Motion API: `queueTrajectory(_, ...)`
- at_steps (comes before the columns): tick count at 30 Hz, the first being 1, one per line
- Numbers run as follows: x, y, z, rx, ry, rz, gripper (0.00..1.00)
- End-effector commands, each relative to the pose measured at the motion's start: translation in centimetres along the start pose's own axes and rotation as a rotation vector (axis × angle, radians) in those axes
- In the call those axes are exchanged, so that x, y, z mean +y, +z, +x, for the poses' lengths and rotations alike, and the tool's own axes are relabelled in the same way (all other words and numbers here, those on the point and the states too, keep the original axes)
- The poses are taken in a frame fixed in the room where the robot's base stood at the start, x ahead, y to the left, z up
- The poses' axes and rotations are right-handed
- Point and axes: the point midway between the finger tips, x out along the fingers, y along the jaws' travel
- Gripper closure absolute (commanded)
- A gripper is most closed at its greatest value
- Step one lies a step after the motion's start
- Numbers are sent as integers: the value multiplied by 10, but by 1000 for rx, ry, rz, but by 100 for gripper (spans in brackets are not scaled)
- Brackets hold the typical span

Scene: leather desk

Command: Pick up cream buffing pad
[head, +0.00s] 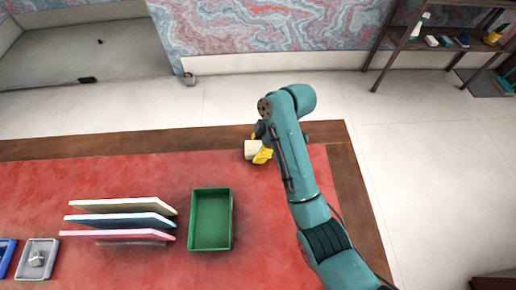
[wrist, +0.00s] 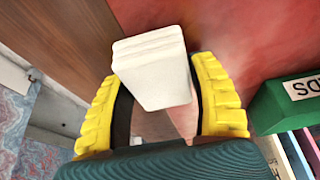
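The cream buffing pad (wrist: 155,75) is a pale block between the two yellow fingers of my gripper (wrist: 158,85) in the wrist view. The fingers flank it at the tips with little or no gap on either side. I cannot tell whether they press on it. In the head view the pad (head: 251,149) shows at the far edge of the red desk top, just left of my gripper's yellow finger (head: 263,155). My arm hides part of that area. I cannot tell whether the pad touches the desk.
A green tray (head: 210,220) lies nearer on the red leather; part of it shows in the wrist view (wrist: 275,105). Several upright coloured panels (head: 122,219) stand to its left. A grey bin (head: 38,259) is at far left. A wooden border (head: 330,132) edges the desk.

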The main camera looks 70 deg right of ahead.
Motion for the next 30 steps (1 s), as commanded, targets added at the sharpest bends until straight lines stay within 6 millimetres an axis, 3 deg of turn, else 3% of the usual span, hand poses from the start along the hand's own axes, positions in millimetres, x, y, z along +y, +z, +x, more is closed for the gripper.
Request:
queueTrajectory(1, 0, 0, 0, 0, 0, 0, 53)
queueTrajectory(5, 0, 0, 0, 0, -1, 0, 78)
queueTrajectory(13, 0, -2, -5, 0, 1, -1, 78)
queueTrajectory(24, 0, -34, -81, 0, 0, 0, 78)
queueTrajectory(30, 0, -39, -94, 0, -2, 1, 78)
